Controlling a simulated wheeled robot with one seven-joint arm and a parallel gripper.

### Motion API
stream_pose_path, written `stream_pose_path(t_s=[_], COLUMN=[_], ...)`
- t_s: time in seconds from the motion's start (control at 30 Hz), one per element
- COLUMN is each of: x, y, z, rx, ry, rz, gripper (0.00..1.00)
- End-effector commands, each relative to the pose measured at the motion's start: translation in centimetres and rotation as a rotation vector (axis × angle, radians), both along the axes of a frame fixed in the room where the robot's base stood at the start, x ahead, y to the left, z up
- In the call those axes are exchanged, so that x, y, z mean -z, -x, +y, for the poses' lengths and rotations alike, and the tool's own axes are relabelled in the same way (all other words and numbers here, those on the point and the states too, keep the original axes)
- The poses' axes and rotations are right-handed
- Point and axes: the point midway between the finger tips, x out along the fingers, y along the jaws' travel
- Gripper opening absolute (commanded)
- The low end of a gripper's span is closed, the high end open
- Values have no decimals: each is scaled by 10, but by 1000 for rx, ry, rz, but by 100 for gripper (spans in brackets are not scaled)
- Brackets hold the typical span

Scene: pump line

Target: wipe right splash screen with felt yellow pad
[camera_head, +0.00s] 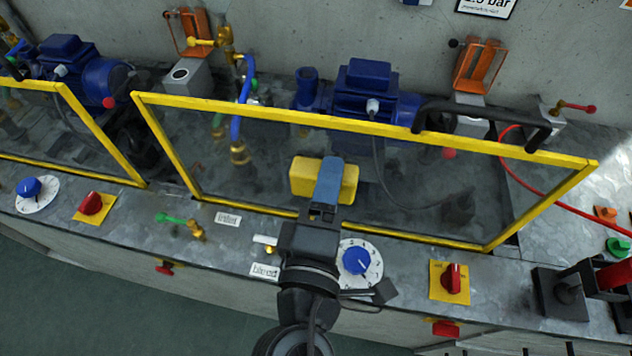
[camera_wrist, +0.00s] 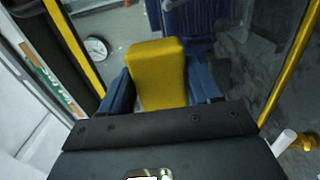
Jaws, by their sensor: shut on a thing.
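The right splash screen (camera_head: 420,190) is a clear, smudged panel in a yellow frame, in the middle of the head view. Its clear panel also shows in the wrist view (camera_wrist: 262,55). My gripper (camera_head: 328,180) is shut on the felt yellow pad (camera_head: 302,176), which lies crosswise between the fingers. In the wrist view the pad (camera_wrist: 158,72) stands out between two blue fingers. The pad is in front of the lower middle of the screen. I cannot tell whether it touches the panel.
A black handle bar (camera_head: 480,115) sits on the screen's top right edge. Below the screen are a blue dial (camera_head: 357,261), a red switch (camera_head: 452,279) and a green-handled valve (camera_head: 180,222). The left screen (camera_head: 110,140) stands nearby. A blue pump (camera_head: 365,90) is behind the right screen.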

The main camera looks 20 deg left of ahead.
Motion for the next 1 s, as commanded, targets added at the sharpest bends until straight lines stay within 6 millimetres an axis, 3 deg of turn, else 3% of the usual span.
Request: stream_pose_path(t_s=[0.6,1.0], x=[0,0], y=[-7,-9], z=[-35,-21], rx=[-1,-5], ry=[0,-2], rz=[0,-3], gripper=[38,38])
